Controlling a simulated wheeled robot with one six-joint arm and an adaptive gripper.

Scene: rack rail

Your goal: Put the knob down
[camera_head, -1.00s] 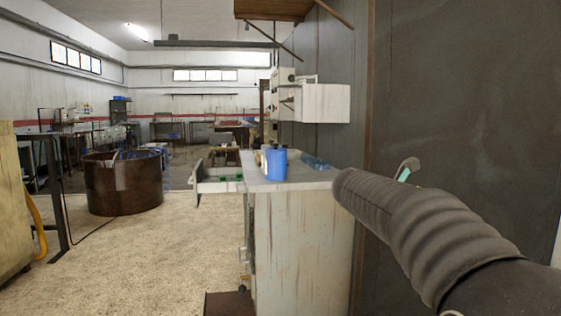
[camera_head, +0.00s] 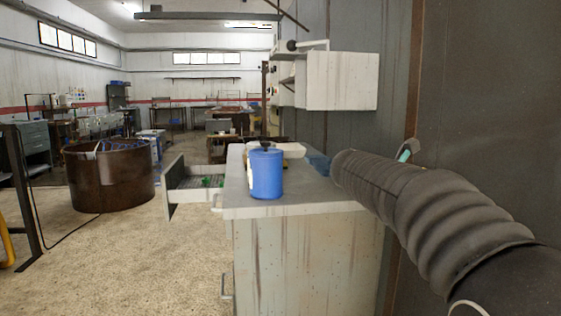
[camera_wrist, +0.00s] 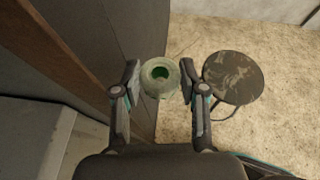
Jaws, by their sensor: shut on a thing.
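The knob (camera_wrist: 150,90) is a round, pale green ring-like piece with a dark green centre. It sits between the two fingertips of my gripper (camera_wrist: 159,80) in the wrist view, and the gripper is shut on it. The knob is held above the floor, beside a dark wall panel. In the head view my arm covers most of the gripper, only a small teal and grey part shows, and the knob is hidden.
A cabinet (camera_head: 310,255) with a blue canister (camera_head: 266,174) on top stands ahead, its drawer (camera_head: 190,186) open leftward. A white wall box (camera_head: 342,81) hangs above. A round dark stool (camera_wrist: 232,78) stands on the floor. A brown tub (camera_head: 110,178) is left; floor between is clear.

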